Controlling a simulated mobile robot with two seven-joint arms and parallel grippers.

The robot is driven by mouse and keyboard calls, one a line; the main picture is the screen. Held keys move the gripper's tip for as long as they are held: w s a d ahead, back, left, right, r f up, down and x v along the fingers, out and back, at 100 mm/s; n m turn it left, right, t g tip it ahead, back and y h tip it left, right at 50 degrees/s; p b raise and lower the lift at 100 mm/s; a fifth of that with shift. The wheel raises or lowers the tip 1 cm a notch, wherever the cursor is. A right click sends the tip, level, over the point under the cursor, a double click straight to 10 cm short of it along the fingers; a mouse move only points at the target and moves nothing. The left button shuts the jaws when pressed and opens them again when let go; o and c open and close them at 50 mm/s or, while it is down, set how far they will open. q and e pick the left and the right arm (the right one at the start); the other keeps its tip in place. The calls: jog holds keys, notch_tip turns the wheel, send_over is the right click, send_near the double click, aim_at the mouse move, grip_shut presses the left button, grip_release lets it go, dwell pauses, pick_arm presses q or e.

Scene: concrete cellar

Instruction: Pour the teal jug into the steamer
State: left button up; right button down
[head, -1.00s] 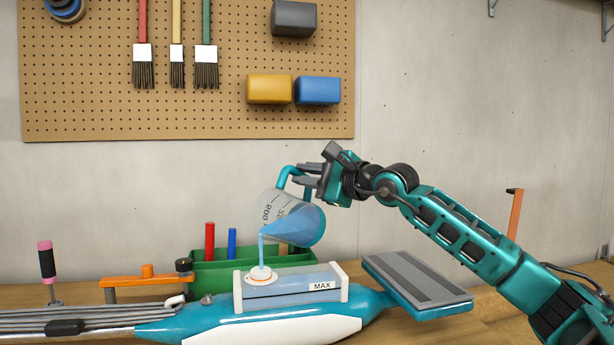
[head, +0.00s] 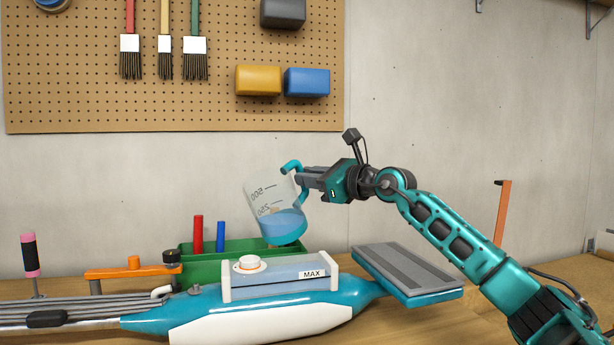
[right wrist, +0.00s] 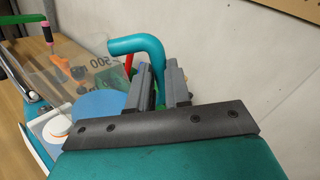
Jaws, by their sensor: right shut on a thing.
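My right gripper (head: 306,179) is shut on the teal handle (right wrist: 138,48) of the clear jug (head: 266,205). The jug is held in the air, tilted to the left, above the steamer's tank. Blue liquid (head: 283,227) lies in its lower part, and no stream leaves the rim. The teal and white steamer (head: 185,306) lies on the bench below. Its tank (head: 262,281) has a MAX label at the right end and a white round filler (head: 249,263) with an orange ring on top. My left gripper is out of view.
A green bin (head: 199,270) with red and blue sticks stands behind the tank. An orange clamp (head: 134,270) lies at the left, and a grey-topped pad (head: 405,268) is at the steamer's right end. A pegboard (head: 100,110) with brushes hangs on the wall.

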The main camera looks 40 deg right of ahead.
aim_at(301, 198)
jog(key=shift+r, duration=0.15)
jog(key=f+m+b, duration=0.1)
jog(key=f+m, duration=0.1)
jog(key=f+m+b, duration=0.1)
jog(key=m+b, duration=0.1)
jog(key=shift+a+f, duration=0.2)
jog(key=shift+f, duration=0.2)
jog(key=shift+s+a+f+m+b, duration=0.1)
jog(key=shift+f+m+b, duration=0.3)
jog(key=shift+f+b, duration=0.2)
jog(key=shift+r, duration=0.1)
